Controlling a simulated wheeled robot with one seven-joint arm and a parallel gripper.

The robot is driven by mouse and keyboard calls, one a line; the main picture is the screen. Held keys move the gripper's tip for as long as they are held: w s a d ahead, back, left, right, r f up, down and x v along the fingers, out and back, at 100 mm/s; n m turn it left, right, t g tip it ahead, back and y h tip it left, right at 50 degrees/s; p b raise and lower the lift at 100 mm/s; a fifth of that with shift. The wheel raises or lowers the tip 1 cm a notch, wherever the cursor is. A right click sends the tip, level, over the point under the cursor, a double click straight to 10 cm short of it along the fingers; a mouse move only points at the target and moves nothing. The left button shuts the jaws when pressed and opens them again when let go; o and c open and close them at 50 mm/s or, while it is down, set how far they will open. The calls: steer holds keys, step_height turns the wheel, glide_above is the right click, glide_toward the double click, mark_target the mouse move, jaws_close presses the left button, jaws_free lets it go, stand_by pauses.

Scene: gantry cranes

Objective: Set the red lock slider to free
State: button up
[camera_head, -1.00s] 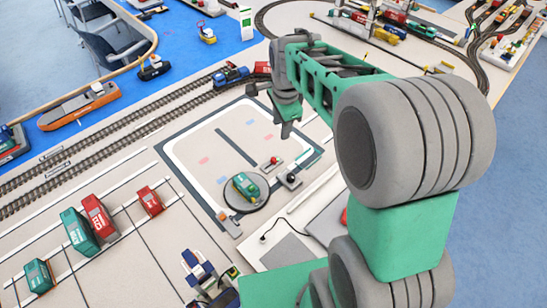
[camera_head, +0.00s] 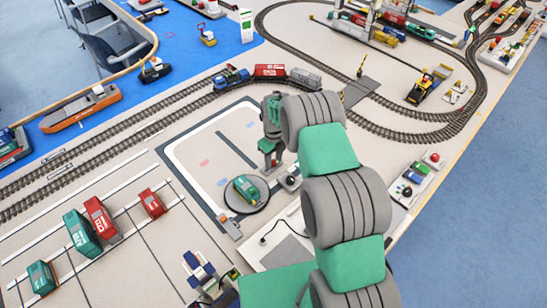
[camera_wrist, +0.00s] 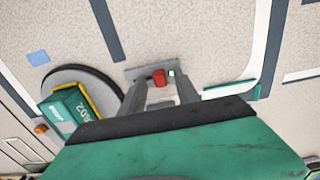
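In the wrist view the red lock slider (camera_wrist: 159,77) is a small red block on a narrow grey plate (camera_wrist: 136,71). A small white mark lies on the plate just right of it. My gripper (camera_wrist: 161,88) points down at it, its two grey fingers apart, one on each side of the red block. I cannot tell whether either finger touches it. In the head view my gripper (camera_head: 270,163) is low over the board, beside the turntable, and largely hides the slider.
A green locomotive (camera_head: 246,188) stands on the round turntable (camera_head: 234,203) close to the left of my gripper. A grey box with a dark knob (camera_head: 291,179) is close on the right. Railway tracks (camera_head: 180,103) run behind. The pale rounded panel (camera_head: 196,150) is mostly clear.

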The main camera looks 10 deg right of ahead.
steer(key=shift+c, duration=0.2)
jaws_close()
stand_by(1.2)
